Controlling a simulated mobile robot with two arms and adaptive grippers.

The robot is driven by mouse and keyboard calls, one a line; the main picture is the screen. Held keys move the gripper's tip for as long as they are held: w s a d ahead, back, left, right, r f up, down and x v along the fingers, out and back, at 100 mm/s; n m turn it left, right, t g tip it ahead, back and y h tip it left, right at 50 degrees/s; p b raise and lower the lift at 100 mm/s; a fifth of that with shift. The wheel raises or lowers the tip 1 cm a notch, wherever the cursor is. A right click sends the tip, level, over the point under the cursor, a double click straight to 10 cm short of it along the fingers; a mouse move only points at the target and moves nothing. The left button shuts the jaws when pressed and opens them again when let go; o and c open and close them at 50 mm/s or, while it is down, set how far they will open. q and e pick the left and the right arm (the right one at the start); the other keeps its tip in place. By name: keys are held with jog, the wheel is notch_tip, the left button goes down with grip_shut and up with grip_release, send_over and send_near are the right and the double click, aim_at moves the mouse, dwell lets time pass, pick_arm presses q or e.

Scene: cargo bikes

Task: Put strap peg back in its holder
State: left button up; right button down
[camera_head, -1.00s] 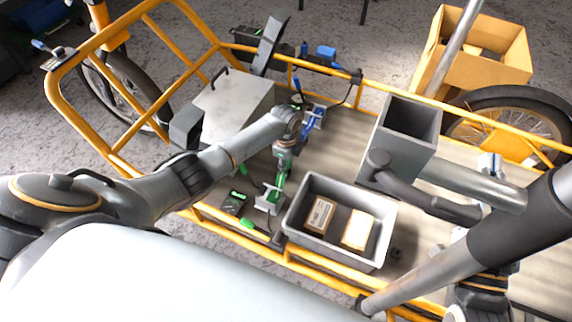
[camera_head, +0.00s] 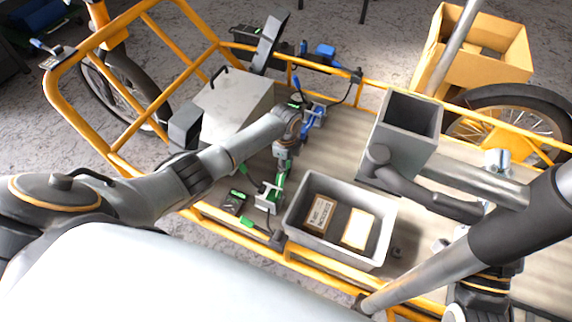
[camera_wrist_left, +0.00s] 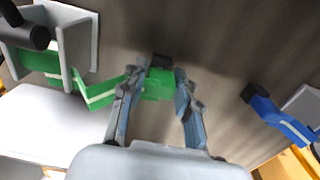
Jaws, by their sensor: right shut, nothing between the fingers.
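A green strap peg with a dark tip (camera_wrist_left: 158,86) is between the fingers of my left gripper (camera_wrist_left: 162,88), and its striped strap runs to the left. My left gripper appears shut on it. In the head view the green peg (camera_head: 282,170) shows below my left wrist, above the cargo bed. A grey bracket holder (camera_wrist_left: 76,42) with green inside stands left of the fingers; it also shows in the head view (camera_head: 268,197). My right arm crosses the right side; its gripper (camera_head: 498,161) is mostly hidden behind arm links and looks shut and empty.
A grey bin (camera_head: 338,258) with two packages stands right of the holder. A white box (camera_head: 232,105) is at the left. A blue peg (camera_wrist_left: 275,113) sits by another bracket. Yellow rails (camera_head: 330,268) edge the bed. A cardboard box (camera_head: 480,70) is behind.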

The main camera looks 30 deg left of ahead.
pick_arm(q)
jog(key=shift+o, duration=1.3)
jog(key=shift+r, duration=0.1)
jog(key=shift+r, duration=3.95)
